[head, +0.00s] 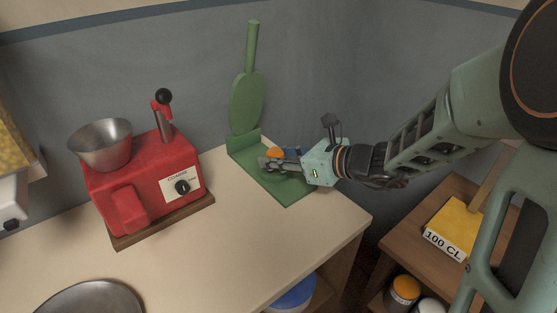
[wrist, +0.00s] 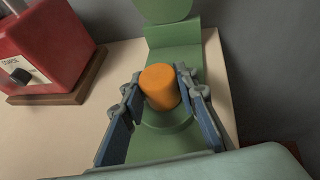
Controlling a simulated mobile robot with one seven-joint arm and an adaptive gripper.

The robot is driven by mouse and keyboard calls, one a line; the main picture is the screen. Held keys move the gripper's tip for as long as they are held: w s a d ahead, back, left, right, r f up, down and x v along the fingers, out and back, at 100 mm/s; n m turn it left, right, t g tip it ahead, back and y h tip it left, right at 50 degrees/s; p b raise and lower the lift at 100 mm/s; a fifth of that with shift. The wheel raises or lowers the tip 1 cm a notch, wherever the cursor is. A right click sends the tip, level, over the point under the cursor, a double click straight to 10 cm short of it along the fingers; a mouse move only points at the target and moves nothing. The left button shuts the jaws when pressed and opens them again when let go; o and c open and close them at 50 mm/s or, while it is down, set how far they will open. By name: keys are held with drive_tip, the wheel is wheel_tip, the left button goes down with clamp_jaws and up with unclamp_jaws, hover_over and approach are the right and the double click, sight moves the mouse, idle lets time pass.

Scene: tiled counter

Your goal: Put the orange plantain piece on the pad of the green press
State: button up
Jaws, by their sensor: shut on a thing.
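The orange plantain piece (wrist: 160,87) is a short cylinder held between the fingertips of my gripper (wrist: 154,92). In the head view the piece (head: 274,153) shows at the tip of my gripper (head: 272,160), over the base of the green press. The green press (head: 247,100) stands open, its round paddle and handle upright at the back. Its round pad (wrist: 168,142) shows below and in front of the piece in the wrist view. I cannot tell whether the piece touches the pad; part of the pad is hidden by the piece and fingers.
A red machine (head: 148,182) with a metal bowl (head: 101,146) stands left of the press on a wooden board. A metal plate (head: 92,299) lies at the front left. The counter's right edge is close to the press. A lower wooden stand with a yellow block (head: 455,226) is at right.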

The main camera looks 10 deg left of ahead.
drive_tip(key=shift+f, duration=0.15)
drive_tip(key=o, duration=1.2)
drive_tip(key=shift+c, duration=0.2)
drive_tip(key=shift+r, duration=0.35)
drive_tip(key=p+v, duration=0.3)
drive_tip(key=v, duration=0.9)
